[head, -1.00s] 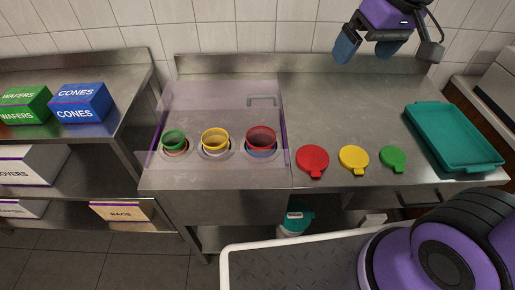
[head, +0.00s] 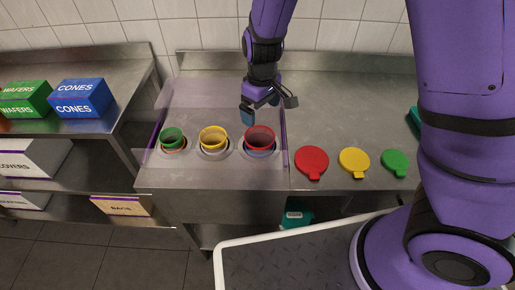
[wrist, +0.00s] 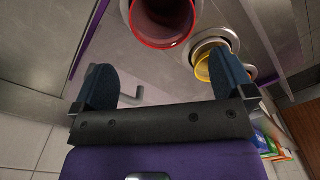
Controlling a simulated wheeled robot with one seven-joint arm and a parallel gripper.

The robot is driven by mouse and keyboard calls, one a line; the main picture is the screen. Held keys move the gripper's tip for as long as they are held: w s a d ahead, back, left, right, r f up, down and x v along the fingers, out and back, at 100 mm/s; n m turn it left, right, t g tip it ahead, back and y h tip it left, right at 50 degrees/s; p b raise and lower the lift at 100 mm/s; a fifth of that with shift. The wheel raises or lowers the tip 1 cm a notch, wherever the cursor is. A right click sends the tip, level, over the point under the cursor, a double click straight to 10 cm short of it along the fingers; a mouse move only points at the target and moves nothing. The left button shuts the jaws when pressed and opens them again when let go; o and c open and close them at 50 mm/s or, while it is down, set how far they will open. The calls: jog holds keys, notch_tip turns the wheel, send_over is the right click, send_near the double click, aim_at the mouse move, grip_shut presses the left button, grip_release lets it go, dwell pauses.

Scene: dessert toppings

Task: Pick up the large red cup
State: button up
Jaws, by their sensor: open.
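The large red cup (head: 260,136) stands in the right-hand hole of the counter insert, its rim and upper part above the surface. In the wrist view the red cup (wrist: 165,22) is at the top, partly cut off, ahead of the fingers. My gripper (wrist: 158,85) is open with nothing between its fingers. In the head view my gripper (head: 252,112) hangs just behind and above the red cup, apart from it as far as I can tell.
A yellow cup (head: 212,137) and a green cup (head: 172,138) stand in holes to the left. Red (head: 312,162), yellow (head: 354,162) and green (head: 395,163) lids lie on the counter to the right. A clear guard (head: 200,95) surrounds the cups. A teal tray (head: 413,120) is mostly hidden behind my arm.

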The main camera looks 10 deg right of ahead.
jog(key=f, duration=0.1)
send_near(260, 138)
jog(key=shift+s+a+f, duration=0.15)
jog(key=shift+s+f, duration=0.45)
jog(key=shift+f, duration=0.4)
jog(key=shift+s+a+f, duration=0.15)
jog(key=shift+s+f, duration=0.4)
jog(key=shift+f, duration=0.4)
jog(key=shift+s+a+f, duration=0.2)
jog(key=shift+s+f, duration=0.4)
jog(key=shift+f, duration=0.4)
jog(key=c, duration=0.8)
